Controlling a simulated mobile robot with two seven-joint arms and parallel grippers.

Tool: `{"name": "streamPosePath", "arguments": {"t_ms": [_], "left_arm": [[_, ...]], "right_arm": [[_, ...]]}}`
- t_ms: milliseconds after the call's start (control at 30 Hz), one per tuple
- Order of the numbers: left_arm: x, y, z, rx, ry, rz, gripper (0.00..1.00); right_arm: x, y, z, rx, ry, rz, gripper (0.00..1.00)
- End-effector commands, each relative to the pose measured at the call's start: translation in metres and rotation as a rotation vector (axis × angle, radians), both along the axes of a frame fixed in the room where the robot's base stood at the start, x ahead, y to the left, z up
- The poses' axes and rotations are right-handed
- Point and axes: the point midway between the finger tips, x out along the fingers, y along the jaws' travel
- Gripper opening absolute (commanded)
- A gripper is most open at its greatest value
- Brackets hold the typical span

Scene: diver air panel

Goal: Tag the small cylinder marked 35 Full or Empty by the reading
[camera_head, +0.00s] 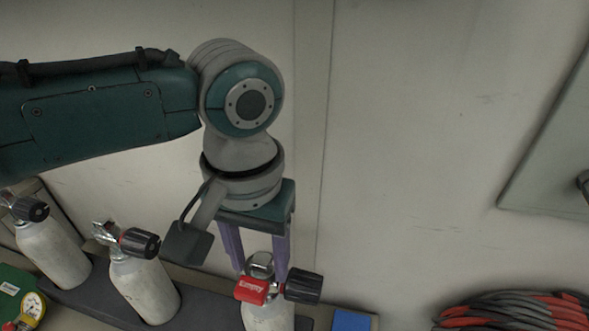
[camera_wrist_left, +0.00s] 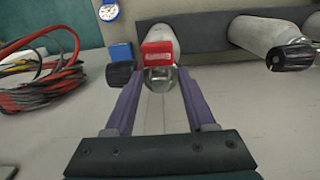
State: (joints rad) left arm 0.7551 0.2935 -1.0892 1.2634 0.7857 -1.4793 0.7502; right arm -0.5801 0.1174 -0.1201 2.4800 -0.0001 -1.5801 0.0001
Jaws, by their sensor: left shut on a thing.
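A red tag reading "Empty" (camera_head: 251,290) sits at the valve of the rightmost small grey-white cylinder (camera_head: 268,318); it also shows in the left wrist view (camera_wrist_left: 158,54). The cylinder has a silver valve (camera_head: 260,264) and a black knob (camera_head: 303,286). My left gripper (camera_head: 260,268) points down at the valve, its purple fingers shut on the red tag. The fingertips partly hide behind the valve and tag. No number 35 is legible. A blue block (camera_head: 352,320), perhaps the other tag, lies to the right. My right gripper is out of view.
Two more cylinders (camera_head: 145,288) (camera_head: 52,250) stand left in the dark rack (camera_head: 190,287). A yellow gauge (camera_head: 33,305) is at lower left. Coiled red and black hoses (camera_head: 515,312) lie at lower right. A blue-rimmed dial (camera_wrist_left: 109,11) shows in the wrist view.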

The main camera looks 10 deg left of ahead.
Motion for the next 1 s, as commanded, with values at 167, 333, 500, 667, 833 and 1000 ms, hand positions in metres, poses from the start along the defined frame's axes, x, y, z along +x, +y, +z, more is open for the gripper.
{"name": "streamPosePath", "arguments": {"t_ms": [167,333,500,667,833,1000], "left_arm": [[-0.0032,0.0035,-0.0080,0.011,0.008,0.003,0.02],[-0.0044,0.0051,-0.0120,0.016,0.012,0.004,0.02],[-0.0046,0.0063,-0.0129,0.020,0.013,0.004,0.02],[-0.0045,0.0072,-0.0133,0.022,0.013,0.004,0.66],[-0.0046,0.0075,-0.0135,0.023,0.013,0.005,0.85],[-0.0048,0.0074,-0.0136,0.023,0.014,0.004,0.91]], "right_arm": [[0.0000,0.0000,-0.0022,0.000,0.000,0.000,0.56],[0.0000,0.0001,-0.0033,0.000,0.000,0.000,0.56],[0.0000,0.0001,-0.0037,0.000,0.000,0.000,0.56],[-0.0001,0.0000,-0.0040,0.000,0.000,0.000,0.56],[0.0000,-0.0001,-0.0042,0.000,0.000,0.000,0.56],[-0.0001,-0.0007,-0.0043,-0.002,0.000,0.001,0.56]]}}
